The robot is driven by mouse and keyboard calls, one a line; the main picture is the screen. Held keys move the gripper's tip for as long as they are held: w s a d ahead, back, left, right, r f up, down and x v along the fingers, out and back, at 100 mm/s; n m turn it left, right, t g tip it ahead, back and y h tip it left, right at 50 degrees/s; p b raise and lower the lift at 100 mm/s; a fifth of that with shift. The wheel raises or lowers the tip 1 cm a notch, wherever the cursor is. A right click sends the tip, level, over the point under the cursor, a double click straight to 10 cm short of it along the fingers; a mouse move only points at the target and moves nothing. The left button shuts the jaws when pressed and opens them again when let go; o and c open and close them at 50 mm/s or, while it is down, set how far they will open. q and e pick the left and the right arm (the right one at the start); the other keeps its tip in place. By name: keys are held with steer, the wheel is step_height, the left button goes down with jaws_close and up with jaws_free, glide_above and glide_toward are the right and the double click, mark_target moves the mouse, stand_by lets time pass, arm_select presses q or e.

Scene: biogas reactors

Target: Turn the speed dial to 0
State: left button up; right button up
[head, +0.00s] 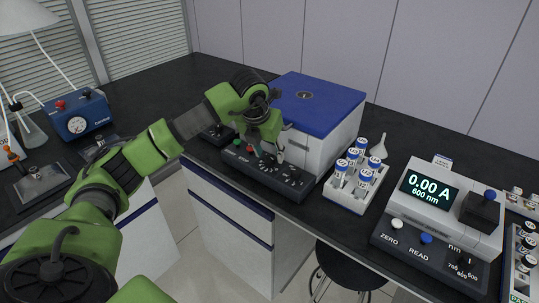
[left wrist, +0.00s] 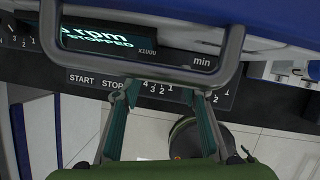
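The speed dial itself is hidden behind my left gripper in the head view. In the left wrist view, a printed number scale (left wrist: 160,88) shows between my fingers, below the "x1000" mark, but I cannot make out a knob or its setting. The control panel (head: 262,178) is a dark box in front of the blue-lidded white machine (head: 328,128). Its display (left wrist: 100,38) reads "rpm" and "STOPPED". My left gripper (head: 268,154) is over the panel; in the left wrist view its two teal fingers (left wrist: 163,92) stand apart. Contact cannot be told. My right gripper is not in view.
START and STOP labels (left wrist: 97,82) lie left of my fingers. A vial rack (head: 351,190) stands right of the panel, then a photometer (head: 432,200). A blue control box (head: 78,115) is at the left. A stool (head: 345,268) is below the bench.

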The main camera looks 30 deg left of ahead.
arm_select(q)
steer(key=v, duration=1)
steer(key=shift+s+d, duration=0.1)
